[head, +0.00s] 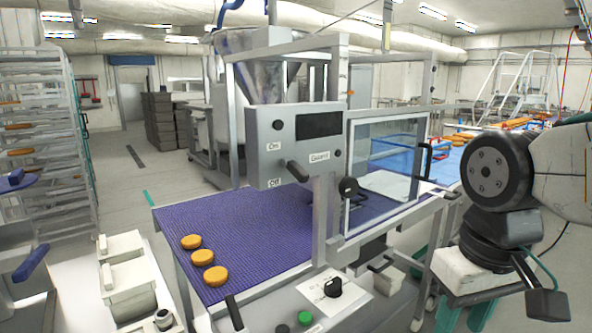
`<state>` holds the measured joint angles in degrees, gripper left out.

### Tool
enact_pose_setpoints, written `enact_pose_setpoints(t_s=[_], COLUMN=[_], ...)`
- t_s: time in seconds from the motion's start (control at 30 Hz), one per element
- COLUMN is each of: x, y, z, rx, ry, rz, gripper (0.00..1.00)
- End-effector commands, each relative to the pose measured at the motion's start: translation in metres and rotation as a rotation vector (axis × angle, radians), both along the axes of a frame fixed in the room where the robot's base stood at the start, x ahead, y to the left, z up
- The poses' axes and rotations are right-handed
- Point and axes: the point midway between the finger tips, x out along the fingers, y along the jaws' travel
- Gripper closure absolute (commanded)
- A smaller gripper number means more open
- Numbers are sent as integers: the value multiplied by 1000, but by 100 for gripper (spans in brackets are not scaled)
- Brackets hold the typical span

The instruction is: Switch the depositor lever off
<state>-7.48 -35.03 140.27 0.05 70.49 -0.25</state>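The depositor's grey control box (262,125) hangs over the purple conveyor belt, in the middle of the head view. A white "On" label (273,147) is above and left of the lever, and an "Off" label (275,182) is below and left. I cannot tell for sure which setting it is at. My arm shows at the right edge, well apart from the lever.
A clear guard door (385,160) in a metal frame stands right of the box, with a "Guard" label (319,157) and a black knob (348,187). Three orange rounds (203,257) lie on the belt (260,225). A tray rack (45,120) stands left.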

Motion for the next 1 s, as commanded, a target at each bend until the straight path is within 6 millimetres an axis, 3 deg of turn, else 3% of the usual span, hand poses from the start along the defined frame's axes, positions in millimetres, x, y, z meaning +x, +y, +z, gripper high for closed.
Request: enact_pose_setpoints(t_s=[0.1,0.3,0.43,0.6,0.77,1.0], x=[58,152,190,207,212,224], y=[41,131,170,175,173,179], z=[42,121,167,208,197,161], rx=[16,64,95,117,114,113], ry=[-30,-136,-215,-296,-299,-297], rz=[122,328,412,444,456,453], gripper=[62,62,62,62,62,62])
